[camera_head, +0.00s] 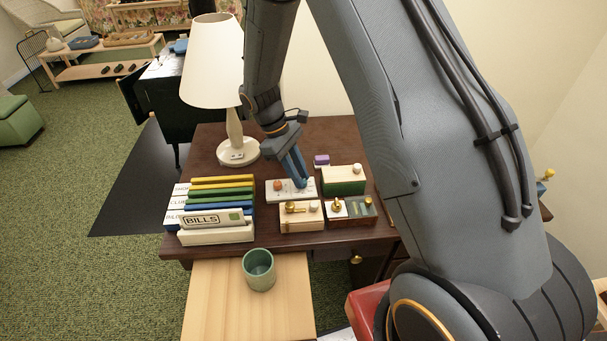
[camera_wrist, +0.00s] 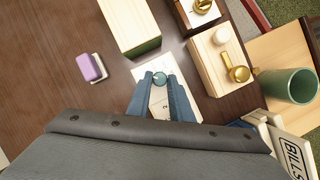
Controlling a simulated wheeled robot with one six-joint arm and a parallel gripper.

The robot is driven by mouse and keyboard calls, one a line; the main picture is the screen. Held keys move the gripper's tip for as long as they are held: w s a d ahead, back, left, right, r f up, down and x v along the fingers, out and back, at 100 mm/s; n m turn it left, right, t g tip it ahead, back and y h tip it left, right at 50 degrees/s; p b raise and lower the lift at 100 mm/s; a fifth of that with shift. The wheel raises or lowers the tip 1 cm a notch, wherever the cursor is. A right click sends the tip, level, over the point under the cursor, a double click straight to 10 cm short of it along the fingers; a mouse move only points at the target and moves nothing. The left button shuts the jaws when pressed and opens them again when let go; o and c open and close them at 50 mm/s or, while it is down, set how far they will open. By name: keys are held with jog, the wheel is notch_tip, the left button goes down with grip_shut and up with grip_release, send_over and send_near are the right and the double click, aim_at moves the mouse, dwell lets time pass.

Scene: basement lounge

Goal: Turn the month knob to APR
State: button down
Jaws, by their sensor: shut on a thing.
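A white panel (camera_head: 275,194) lies on the dark desk, with an orange knob (camera_head: 279,184) near its left end. My gripper (camera_head: 303,186) points down over the panel's right part, its blue fingers shut on a round teal knob (camera_wrist: 160,78). In the wrist view my gripper (camera_wrist: 160,84) has one finger on each side of that knob, and the white panel (camera_wrist: 172,62) shows around it. The panel's marks are too small to read, so I cannot tell which month is set or which knob is for the month. My fingers hide the teal knob in the head view.
Wooden boxes with brass and white knobs (camera_head: 302,217) stand close in front and to the right. A green-and-wood box (camera_head: 344,181) and a purple block (camera_head: 321,160) are near. A lamp (camera_head: 236,130), a BILLS file rack (camera_head: 215,236) and a green cup (camera_head: 259,270) stand around.

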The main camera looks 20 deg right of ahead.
dwell(0.4)
jog(key=c, duration=1.6)
grip_release()
jog(key=shift+b+v, duration=0.8)
jog(key=shift+v, duration=3.15)
jog(key=s+d+r+m+t+y, duration=0.1)
jog(key=s+m, duration=0.2)
jog(key=s, duration=0.3)
jog(key=s+d+r+m+t+y, duration=0.1)
jog(key=s+d+r+m, duration=0.1)
jog(key=s, duration=0.5)
jog(key=s+d+r+m+t+y, duration=0.1)
jog(key=s+r+m, duration=0.1)
jog(key=s+m, duration=0.2)
jog(key=shift+s+d+y, duration=0.15)
jog(key=shift+s+y, duration=0.15)
jog(key=shift+s, duration=0.95)
